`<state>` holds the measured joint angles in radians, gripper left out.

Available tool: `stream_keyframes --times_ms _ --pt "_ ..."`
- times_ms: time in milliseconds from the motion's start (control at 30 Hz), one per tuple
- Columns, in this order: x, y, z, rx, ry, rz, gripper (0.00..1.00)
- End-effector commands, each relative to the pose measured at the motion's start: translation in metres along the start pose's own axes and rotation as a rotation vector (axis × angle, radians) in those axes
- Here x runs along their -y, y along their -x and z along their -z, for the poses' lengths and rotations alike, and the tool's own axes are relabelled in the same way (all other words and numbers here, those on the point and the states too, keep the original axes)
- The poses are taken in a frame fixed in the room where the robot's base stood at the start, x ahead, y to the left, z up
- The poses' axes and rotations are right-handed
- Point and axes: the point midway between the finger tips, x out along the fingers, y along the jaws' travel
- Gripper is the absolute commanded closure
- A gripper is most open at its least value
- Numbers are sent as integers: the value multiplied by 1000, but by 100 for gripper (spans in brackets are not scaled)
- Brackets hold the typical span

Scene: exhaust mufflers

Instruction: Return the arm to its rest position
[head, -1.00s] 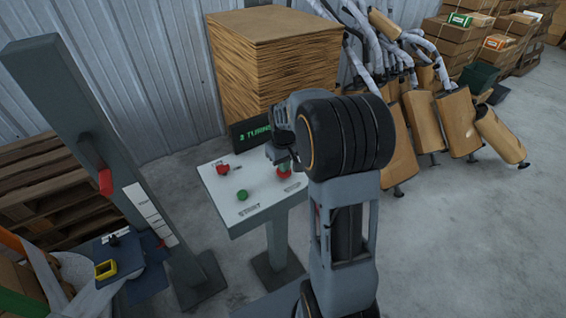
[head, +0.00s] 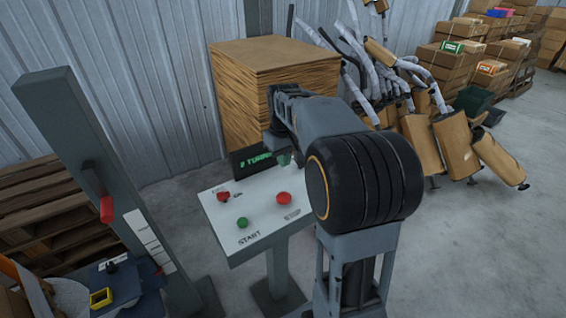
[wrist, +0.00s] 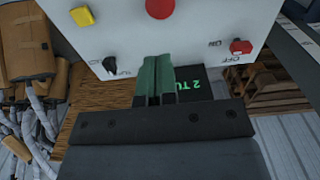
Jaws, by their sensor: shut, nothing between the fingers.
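My arm rises at the right of the head view and bends over toward the control panel (head: 262,235). My gripper (head: 285,159) shows only as small green fingertips beyond the panel's red button (head: 284,198), near the dark display (head: 243,162). In the wrist view, the green fingers of my gripper (wrist: 155,75) are together with nothing between them. They point toward the panel (wrist: 190,28), with the display (wrist: 190,85) behind them. The red button (wrist: 160,8) is beyond the fingertips, apart from them.
A grey post (head: 110,160) with a red-gripped lever (head: 106,208) stands left of the panel. Wrapped mufflers (head: 455,140) lean at the back right. The floor at right (head: 490,250) is clear.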

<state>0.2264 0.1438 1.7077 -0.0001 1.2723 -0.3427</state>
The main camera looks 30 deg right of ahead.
Motion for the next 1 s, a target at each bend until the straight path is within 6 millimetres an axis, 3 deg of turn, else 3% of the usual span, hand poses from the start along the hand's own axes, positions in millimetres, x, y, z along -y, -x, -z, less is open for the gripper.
stream_keyframes --times_ms 500,567,667,1000 --pt "-1 -1 3 -18 -35 -6 100" --pt "0 -17 -1 -14 -81 -5 100" --pt "11 -28 -21 -33 -141 -9 100" --pt "81 -35 -117 -220 -194 -24 100"
